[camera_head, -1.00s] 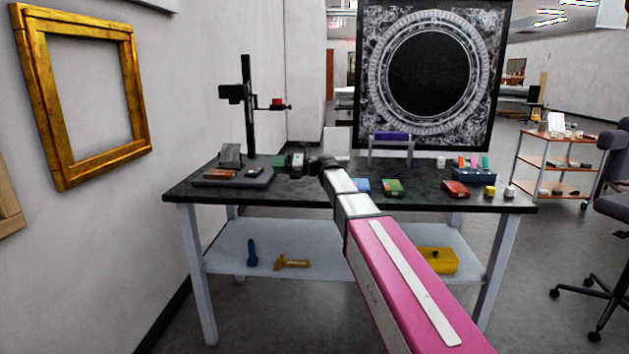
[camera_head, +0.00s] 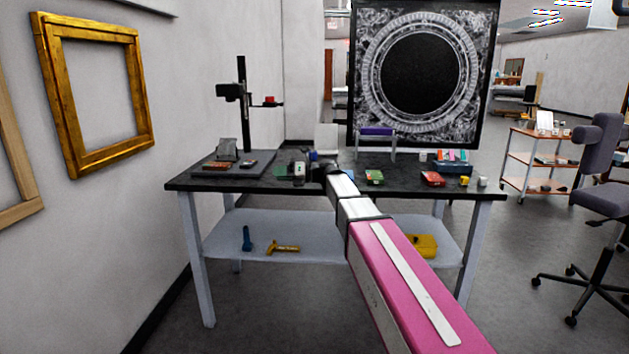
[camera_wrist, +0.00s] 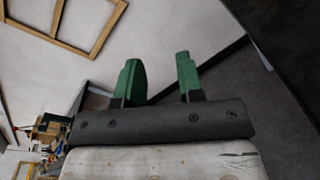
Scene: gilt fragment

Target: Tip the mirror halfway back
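No thing in view is clearly the mirror. A pale upright panel (camera_head: 326,137) stands at the back of the black-topped workbench (camera_head: 225,187), behind my arm; I cannot tell whether it is a mirror. A large dark panel with an ornate ring (camera_head: 478,70) stands upright behind the bench. My gripper (camera_head: 289,172) is over the bench, left of centre, small and partly hidden in the head view. In the wrist view my gripper (camera_wrist: 160,80) has its two green fingers apart, with nothing between them.
A black stand with a post (camera_head: 243,110) is on the bench's left. A purple-topped holder (camera_head: 377,131) and small boxes are on its right. A gold frame (camera_head: 80,165) hangs on the left wall. An office chair (camera_head: 604,200) and a shelved cart (camera_head: 514,158) stand right.

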